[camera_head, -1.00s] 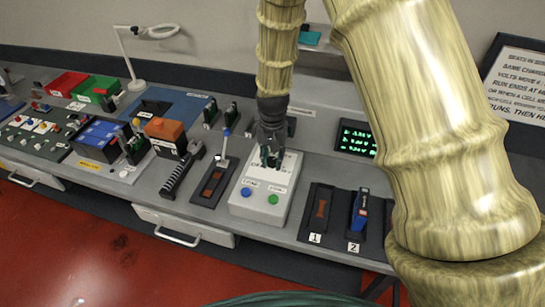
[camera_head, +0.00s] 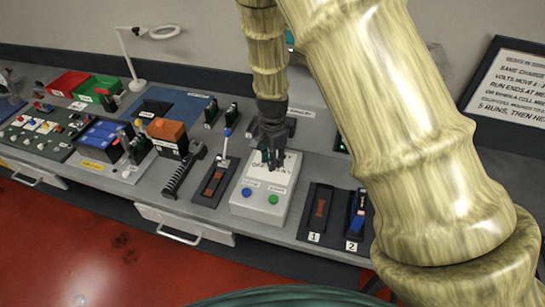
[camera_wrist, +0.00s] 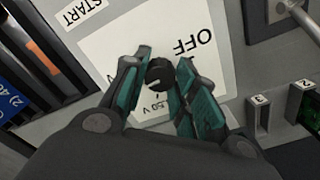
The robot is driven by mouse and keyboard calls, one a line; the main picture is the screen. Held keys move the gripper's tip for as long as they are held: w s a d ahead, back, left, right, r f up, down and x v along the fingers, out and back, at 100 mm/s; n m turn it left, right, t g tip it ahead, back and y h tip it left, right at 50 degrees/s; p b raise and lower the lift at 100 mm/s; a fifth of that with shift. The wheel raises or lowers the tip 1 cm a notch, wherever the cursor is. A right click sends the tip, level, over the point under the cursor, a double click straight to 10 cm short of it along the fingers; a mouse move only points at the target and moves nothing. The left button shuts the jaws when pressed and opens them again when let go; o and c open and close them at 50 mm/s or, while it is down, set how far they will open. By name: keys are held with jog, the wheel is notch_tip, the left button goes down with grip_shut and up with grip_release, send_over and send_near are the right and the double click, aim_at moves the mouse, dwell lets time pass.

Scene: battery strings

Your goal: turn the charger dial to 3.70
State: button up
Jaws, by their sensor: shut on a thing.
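The charger (camera_head: 258,214) is a pale box on the bench with a white label face, a blue button (camera_head: 246,192) and a green button (camera_head: 273,199). My gripper (camera_head: 272,160) points down onto the upper part of its face. In the wrist view my gripper (camera_wrist: 163,80) has its teal fingers on either side of the small round black dial (camera_wrist: 159,73), shut on it. The white face around the dial shows "OFF" and a partly covered voltage mark ending in ".50 V". The dial is hidden behind the gripper in the head view, and its exact setting cannot be read.
Left of the charger are a lever switch (camera_head: 213,183) and an orange-topped block (camera_head: 167,130). To the right, slots marked 1 and 2 (camera_head: 318,214) sit close by, slot 2 holding a blue cell (camera_head: 358,213). My arm covers the right side.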

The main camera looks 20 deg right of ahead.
jog(key=shift+m, duration=0.5)
jog(key=o, duration=1.1)
jog(key=shift+c, duration=0.2)
notch_tip(320, 180, up, 12)
dwell(0.3)
